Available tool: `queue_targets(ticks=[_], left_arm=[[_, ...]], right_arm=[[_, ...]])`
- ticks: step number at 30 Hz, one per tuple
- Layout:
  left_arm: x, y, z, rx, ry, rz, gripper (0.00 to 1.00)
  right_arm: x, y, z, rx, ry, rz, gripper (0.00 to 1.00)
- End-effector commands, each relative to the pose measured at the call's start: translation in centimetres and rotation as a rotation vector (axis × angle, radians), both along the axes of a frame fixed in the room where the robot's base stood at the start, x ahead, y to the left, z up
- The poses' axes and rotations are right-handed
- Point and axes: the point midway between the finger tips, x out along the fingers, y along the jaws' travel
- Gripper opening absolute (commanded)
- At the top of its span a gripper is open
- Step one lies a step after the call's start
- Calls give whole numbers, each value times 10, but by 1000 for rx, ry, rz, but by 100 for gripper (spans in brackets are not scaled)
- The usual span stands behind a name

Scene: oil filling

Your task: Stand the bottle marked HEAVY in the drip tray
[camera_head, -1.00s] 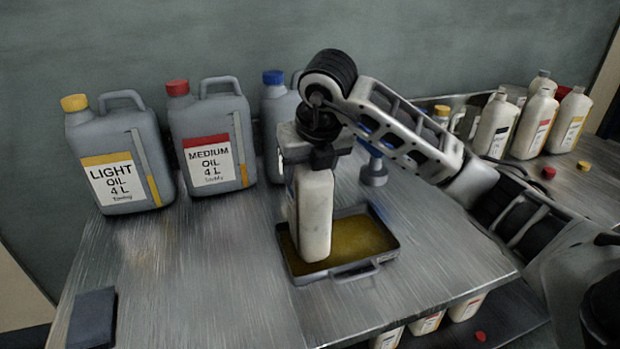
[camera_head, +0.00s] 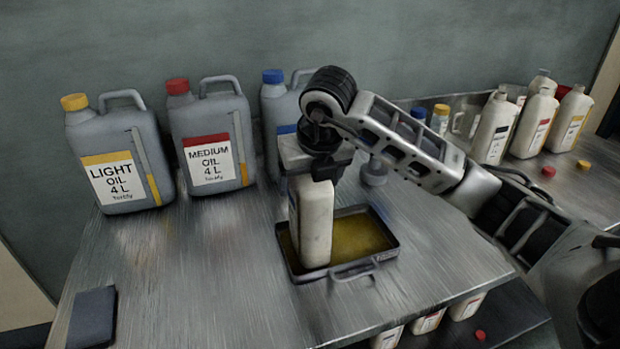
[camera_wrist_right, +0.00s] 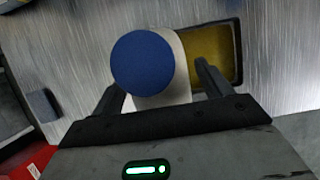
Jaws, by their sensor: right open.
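A white bottle (camera_head: 316,222) stands upright in the left part of the dark drip tray (camera_head: 362,268), which holds yellow-brown oil. Its blue cap (camera_wrist_right: 143,64) shows in the right wrist view, and its label text is hidden. My right gripper (camera_head: 312,180) is over the bottle's top, pointing down. In the right wrist view its fingers (camera_wrist_right: 158,84) are open, one on each side of the bottle. Contact with the bottle cannot be told. My left gripper is not in view.
Grey cans marked LIGHT (camera_head: 118,160) and MEDIUM (camera_head: 213,145) and a blue-capped can (camera_head: 279,112) stand along the back. Several white bottles (camera_head: 535,122) stand at the right. A dark block (camera_head: 93,318) lies front left. The table's left middle is clear.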

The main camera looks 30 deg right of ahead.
Motion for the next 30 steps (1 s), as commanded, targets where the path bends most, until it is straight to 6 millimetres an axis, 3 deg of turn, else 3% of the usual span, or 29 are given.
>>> queue_targets(ticks=[16,21,30], left_arm=[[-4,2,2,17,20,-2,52],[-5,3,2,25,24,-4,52],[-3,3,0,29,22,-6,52]], right_arm=[[-37,9,99,-3,-7,0,78],[-43,10,110,-1,-3,0,78],[-44,11,111,0,-1,0,78]])
